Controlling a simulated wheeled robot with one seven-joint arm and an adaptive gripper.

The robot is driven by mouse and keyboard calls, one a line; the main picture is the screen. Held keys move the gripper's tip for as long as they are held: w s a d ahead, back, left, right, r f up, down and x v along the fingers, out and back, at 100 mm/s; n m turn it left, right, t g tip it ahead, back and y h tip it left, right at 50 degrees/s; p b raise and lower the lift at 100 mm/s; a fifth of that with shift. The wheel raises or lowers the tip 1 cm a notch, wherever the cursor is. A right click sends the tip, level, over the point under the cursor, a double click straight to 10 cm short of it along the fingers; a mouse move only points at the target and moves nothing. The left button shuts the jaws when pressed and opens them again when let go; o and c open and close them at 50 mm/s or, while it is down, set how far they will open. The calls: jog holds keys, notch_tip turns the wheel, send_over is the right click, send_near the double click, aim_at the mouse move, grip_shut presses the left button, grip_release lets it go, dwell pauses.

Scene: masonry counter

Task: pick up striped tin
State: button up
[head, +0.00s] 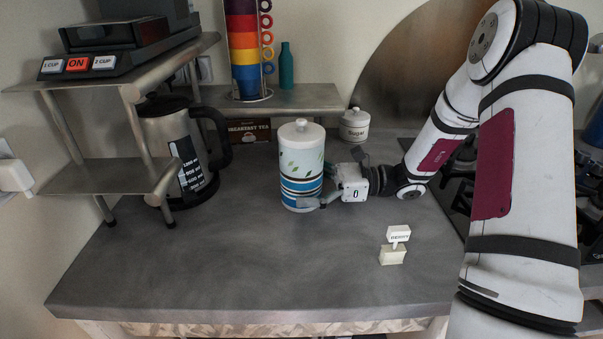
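The striped tin (301,167) is a tall white canister with blue and brown bands low down, small green leaf marks above and a white knobbed lid. It stands upright near the middle of the grey counter. My gripper (318,190) comes in from the right at the tin's lower part. One finger reaches across the front of the tin near its base; the other is mostly hidden at the tin's right and far side. The fingers are spread, with the tin at least partly between them. I cannot tell whether both fingers press on it.
A small sugar jar (355,125) stands behind my gripper. A small label stand (394,246) is at front right. A steel kettle (185,145) and metal shelf (115,180) are at left. A cup rack (245,60) and teal bottle (286,66) stand on a back shelf. The front left counter is clear.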

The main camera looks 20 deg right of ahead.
jog(key=c, duration=1.3)
jog(key=shift+c, duration=0.2)
